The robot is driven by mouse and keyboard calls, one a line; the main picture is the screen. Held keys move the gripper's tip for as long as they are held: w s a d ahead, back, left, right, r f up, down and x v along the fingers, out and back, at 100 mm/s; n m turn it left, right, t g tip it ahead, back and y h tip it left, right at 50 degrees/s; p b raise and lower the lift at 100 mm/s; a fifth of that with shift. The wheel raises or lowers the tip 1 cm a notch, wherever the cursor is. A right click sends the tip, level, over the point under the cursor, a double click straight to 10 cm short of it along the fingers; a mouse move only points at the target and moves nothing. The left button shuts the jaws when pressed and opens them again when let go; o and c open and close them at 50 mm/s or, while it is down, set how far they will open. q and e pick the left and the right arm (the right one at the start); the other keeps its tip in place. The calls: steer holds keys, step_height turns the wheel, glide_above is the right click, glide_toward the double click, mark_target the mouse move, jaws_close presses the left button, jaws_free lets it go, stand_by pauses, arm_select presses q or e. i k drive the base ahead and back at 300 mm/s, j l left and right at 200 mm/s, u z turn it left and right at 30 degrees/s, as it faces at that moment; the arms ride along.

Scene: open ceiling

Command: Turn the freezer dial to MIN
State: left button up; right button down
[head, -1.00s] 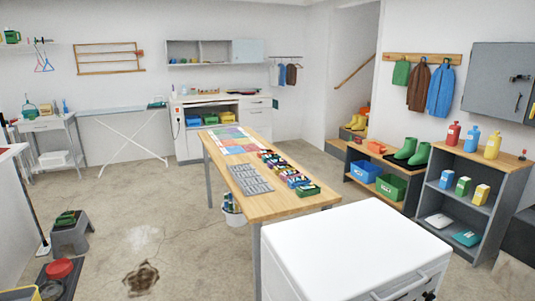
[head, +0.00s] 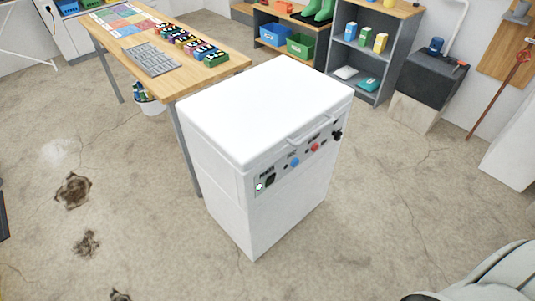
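The white chest freezer (head: 258,95) stands in the middle of the head view with its lid shut and a bar handle (head: 312,128) along the front edge. Its front control panel (head: 302,161) carries a green light (head: 260,187), a dark switch (head: 271,181), a blue knob or button (head: 295,162), a red one (head: 315,147) and a black knob (head: 337,135) at the right end. The black knob looks like the dial, but its pointer and the small labels cannot be read. Neither gripper is in view.
A wooden table (head: 214,73) with colored items stands close behind and left of the freezer. Shelves (head: 375,71) and a dark cabinet (head: 428,80) stand at the back right. The concrete floor (head: 400,190) in front and to the right is clear, with dark patches at left.

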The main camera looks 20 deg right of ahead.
mark_target(339, 135)
steer(key=z, duration=1.25)
